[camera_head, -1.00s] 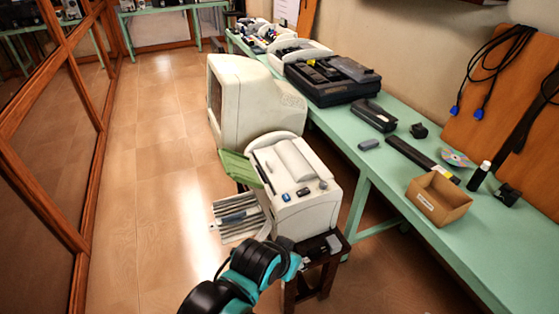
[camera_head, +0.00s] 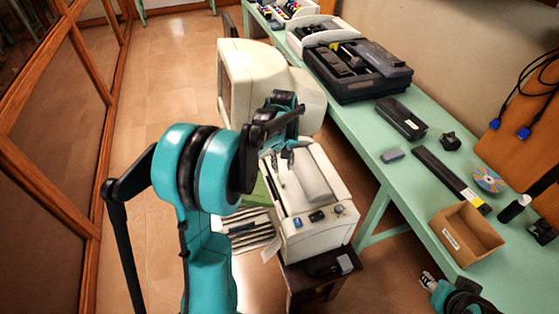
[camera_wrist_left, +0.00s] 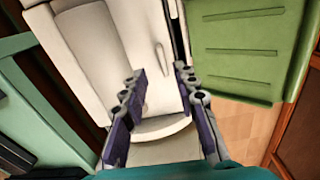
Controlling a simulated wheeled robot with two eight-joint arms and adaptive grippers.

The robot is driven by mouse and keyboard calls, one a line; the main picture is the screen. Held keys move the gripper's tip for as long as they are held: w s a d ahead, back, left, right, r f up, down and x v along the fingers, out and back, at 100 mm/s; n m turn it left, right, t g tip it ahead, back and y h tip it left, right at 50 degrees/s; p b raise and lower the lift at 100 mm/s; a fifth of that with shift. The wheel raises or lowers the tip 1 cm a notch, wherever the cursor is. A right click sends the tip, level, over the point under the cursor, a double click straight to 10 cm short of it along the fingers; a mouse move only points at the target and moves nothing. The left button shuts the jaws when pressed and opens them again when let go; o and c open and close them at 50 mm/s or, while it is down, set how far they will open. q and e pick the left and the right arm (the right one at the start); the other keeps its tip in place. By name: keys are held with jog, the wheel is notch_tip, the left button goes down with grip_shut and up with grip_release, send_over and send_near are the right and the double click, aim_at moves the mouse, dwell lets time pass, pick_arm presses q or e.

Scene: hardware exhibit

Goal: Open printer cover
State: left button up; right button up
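The white printer (camera_head: 318,228) stands on a small dark stool, with its pale cover (camera_head: 312,172) on top looking closed. My left gripper (camera_head: 285,150) is over the far left part of the printer top. In the left wrist view the two fingers (camera_wrist_left: 160,76) are spread with nothing between them. They point at the white printer top, where the cover (camera_wrist_left: 95,40) and a slim slot or handle show. Contact cannot be told. My right gripper (camera_head: 428,280) shows small at the lower right; its finger state is unclear.
A green flap (camera_wrist_left: 245,50) is on the printer's side, above a striped paper tray (camera_head: 245,232). An old beige monitor (camera_head: 245,85) stands behind. The green table (camera_head: 400,185) on the right holds a cardboard box (camera_head: 465,235), a disc and black devices. Floor at left is free.

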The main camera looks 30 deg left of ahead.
aim_at(281, 178)
pick_arm(q)
jog(key=shift+w+a+f, duration=0.3)
jog(key=shift+w+a, duration=0.1)
jog(key=shift+a, duration=0.15)
jog(key=shift+w+a+f+n, duration=0.1)
jog(key=shift+f+n, duration=0.2)
notch_tip(281, 178, down, 7)
jog(key=b, duration=0.3)
jog(key=shift+f, duration=0.15)
grip_shut()
